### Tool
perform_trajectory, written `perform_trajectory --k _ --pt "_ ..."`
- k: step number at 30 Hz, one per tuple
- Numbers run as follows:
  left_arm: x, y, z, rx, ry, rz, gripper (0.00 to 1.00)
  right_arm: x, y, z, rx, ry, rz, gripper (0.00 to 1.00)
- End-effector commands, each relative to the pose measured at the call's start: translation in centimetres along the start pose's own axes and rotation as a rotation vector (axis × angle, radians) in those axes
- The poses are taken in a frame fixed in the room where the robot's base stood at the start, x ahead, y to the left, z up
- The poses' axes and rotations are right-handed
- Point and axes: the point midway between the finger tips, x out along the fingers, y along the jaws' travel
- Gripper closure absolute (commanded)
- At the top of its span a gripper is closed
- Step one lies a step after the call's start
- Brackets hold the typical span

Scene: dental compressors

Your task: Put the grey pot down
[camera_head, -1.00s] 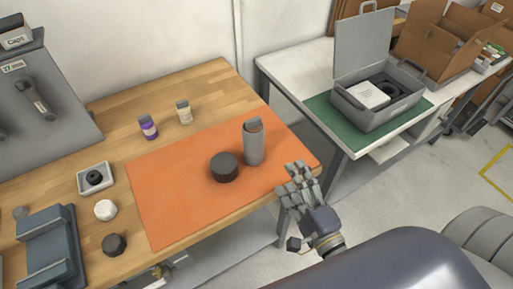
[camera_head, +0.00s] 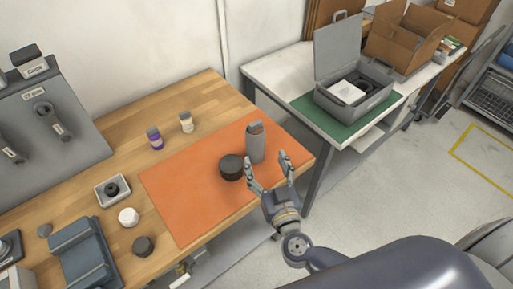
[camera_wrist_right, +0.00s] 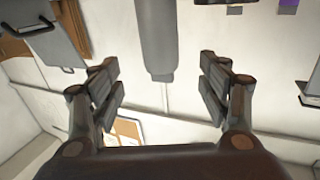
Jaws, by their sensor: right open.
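The grey pot (camera_head: 255,145) is a tall grey cylinder with a brownish patch near its top. It stands upright on the orange mat (camera_head: 190,205), near the mat's right end. My right gripper (camera_head: 268,170) is open and empty at the mat's front right edge, its fingers spread toward the pot. In the right wrist view the grey pot (camera_wrist_right: 157,40) appears upside down, ahead of and between the two open fingers (camera_wrist_right: 157,78), with no contact visible. My left gripper is not in view.
A dark round pot (camera_head: 231,167) stands close to the left of the grey pot. Purple (camera_head: 155,139) and cream (camera_head: 186,122) small bottles stand behind the mat. A white table (camera_head: 262,72) with an open grey case (camera_head: 352,100) stands to the right. The mat's left part is clear.

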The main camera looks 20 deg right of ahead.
Motion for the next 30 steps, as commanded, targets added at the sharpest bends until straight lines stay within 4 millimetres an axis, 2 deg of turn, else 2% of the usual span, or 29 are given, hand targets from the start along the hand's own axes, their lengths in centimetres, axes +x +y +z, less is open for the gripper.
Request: perform_trajectory --k 4,10,17,24,30 --pt "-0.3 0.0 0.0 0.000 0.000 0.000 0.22 1.4 -0.1 -0.2 -0.037 0.001 0.002 0.30" --pt "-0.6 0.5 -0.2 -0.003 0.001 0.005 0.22 4.6 -0.1 -0.2 -0.037 0.002 0.001 0.30" --pt "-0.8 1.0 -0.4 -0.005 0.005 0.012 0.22 6.4 -0.2 -0.2 -0.035 0.001 0.001 0.30" --pt "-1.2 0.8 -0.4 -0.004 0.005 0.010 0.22 9.8 -0.3 -0.2 -0.035 0.002 0.001 0.30" --pt "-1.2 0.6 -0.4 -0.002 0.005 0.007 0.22 11.0 -0.3 -0.1 -0.034 -0.002 0.000 0.30"
